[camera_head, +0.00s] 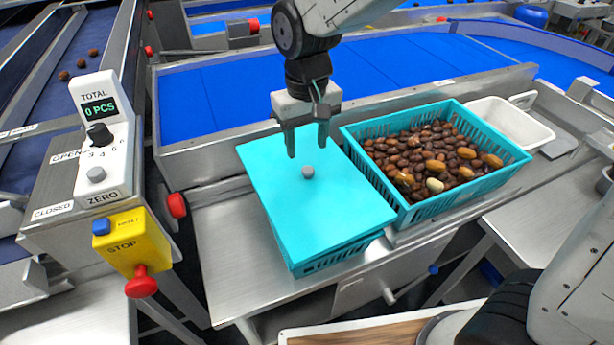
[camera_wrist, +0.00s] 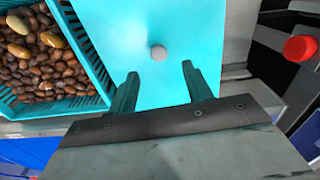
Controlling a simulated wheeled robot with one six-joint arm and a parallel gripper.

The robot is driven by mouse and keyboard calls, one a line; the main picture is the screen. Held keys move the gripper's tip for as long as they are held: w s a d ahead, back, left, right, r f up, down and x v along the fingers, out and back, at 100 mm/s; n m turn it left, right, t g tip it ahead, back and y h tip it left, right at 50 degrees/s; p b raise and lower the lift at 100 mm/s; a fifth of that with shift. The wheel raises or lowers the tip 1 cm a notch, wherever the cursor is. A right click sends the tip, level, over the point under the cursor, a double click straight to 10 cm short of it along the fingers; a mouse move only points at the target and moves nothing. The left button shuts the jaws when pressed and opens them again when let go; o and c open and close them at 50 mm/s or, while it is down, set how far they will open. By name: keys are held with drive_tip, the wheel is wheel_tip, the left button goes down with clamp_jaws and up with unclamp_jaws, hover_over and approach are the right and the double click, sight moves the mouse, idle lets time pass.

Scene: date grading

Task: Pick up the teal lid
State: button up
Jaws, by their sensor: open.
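The teal lid (camera_head: 318,210) is a flat sheet with a small grey round knob (camera_head: 308,172) near its middle. It lies on a teal crate (camera_head: 335,260), of which only the slotted lower side shows. My gripper (camera_head: 307,150) is open and empty above the lid, with its fingers pointing down close to the knob. In the wrist view the lid (camera_wrist: 150,80) fills the middle, and the knob (camera_wrist: 158,53) lies ahead of the gap between the fingertips (camera_wrist: 158,75). I cannot tell the exact height of the fingertips above the lid.
An open teal basket (camera_head: 508,172) full of brown dates stands just right of the lid. A white tub (camera_head: 535,128) stands behind it at the right. A counter box (camera_head: 103,135) and a yellow stop box (camera_head: 135,243) stand at the left. A blue belt (camera_head: 230,95) runs behind.

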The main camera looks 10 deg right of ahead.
sight(308, 169)
wheel_tip(308, 169, down, 6)
drive_tip(key=shift+s+d+f, duration=0.1)
clamp_jaws()
